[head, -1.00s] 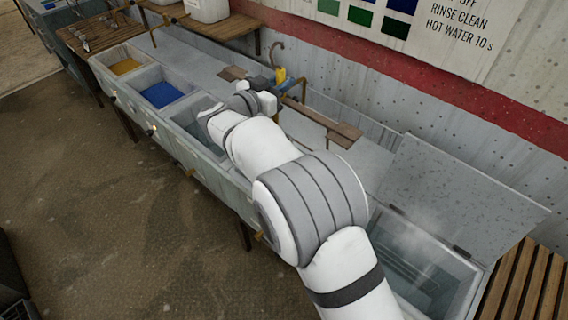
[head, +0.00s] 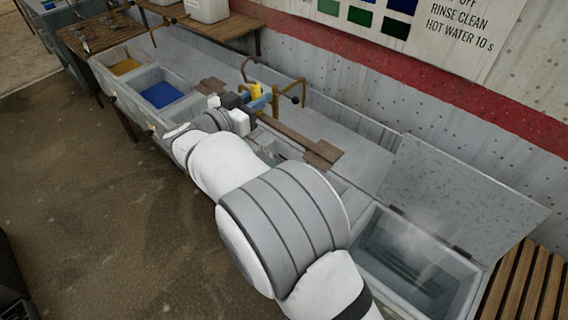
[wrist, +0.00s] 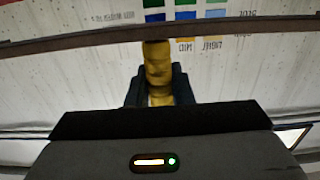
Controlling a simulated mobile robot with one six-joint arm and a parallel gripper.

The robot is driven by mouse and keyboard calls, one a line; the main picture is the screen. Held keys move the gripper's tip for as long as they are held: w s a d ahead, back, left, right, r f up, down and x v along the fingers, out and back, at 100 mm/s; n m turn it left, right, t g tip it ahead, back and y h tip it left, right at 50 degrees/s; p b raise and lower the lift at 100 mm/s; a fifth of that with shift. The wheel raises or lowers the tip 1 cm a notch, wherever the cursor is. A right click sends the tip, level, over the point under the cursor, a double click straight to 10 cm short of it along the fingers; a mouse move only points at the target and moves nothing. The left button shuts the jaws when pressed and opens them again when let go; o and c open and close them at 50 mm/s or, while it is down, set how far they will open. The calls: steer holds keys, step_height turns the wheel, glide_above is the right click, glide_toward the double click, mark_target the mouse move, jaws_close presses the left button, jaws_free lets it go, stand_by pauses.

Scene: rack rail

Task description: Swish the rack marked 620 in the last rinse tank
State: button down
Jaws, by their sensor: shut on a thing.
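My gripper (head: 249,98) is shut on the yellow grip (wrist: 158,72) of a rack. The rack has a long brown bar (head: 291,137) and a hook on top, and it spans lengthwise above the tank row. The grip also shows in the head view (head: 255,90). In the wrist view the dark fingers flank the grip, and a dark bar crosses above it. No number is readable on the rack. A steaming tank (head: 366,246) with its lid open stands at the right end. My arm hides much of the middle of the row, including most of a grey-water tank.
The open lid (head: 455,208) stands up behind the steaming tank. A brass pipe (head: 302,92) rises behind the bar. A slatted wooden bench (head: 525,285) is at the right.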

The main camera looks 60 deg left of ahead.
steer(key=v, duration=0.8)
stand_by(0.4)
stand_by(1.7)
